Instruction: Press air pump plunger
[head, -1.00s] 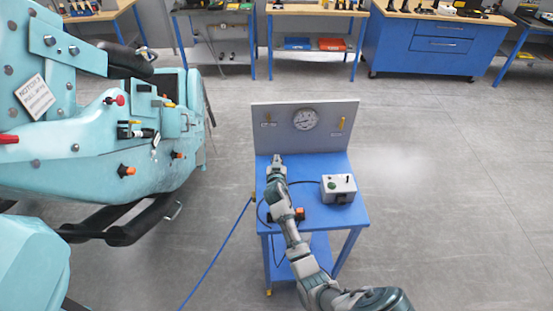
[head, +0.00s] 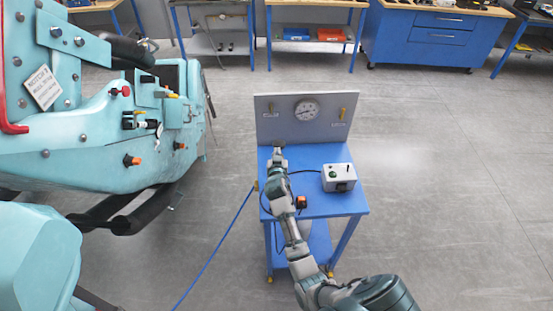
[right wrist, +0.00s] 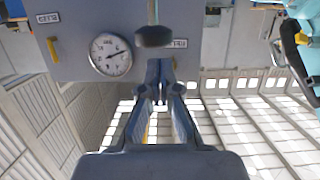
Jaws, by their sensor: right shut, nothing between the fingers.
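A dark round plunger knob (right wrist: 153,37) on a thin rod shows in the right wrist view, which appears upside down. My right gripper (right wrist: 160,68) is shut and empty, its fingertips close to the knob. I cannot tell whether they touch. In the head view my right gripper (head: 277,149) is over the back left of the blue cart (head: 315,207), in front of its grey back panel. The knob is too small or hidden to make out there. A round white gauge (head: 306,110) is on the panel and also in the wrist view (right wrist: 111,54). My left gripper is not in view.
A grey control box (head: 338,177) with a green button stands on the cart's right side. An orange and black part (head: 301,202) sits beside my forearm. A large teal machine (head: 90,150) fills the left. Floor right of the cart is clear.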

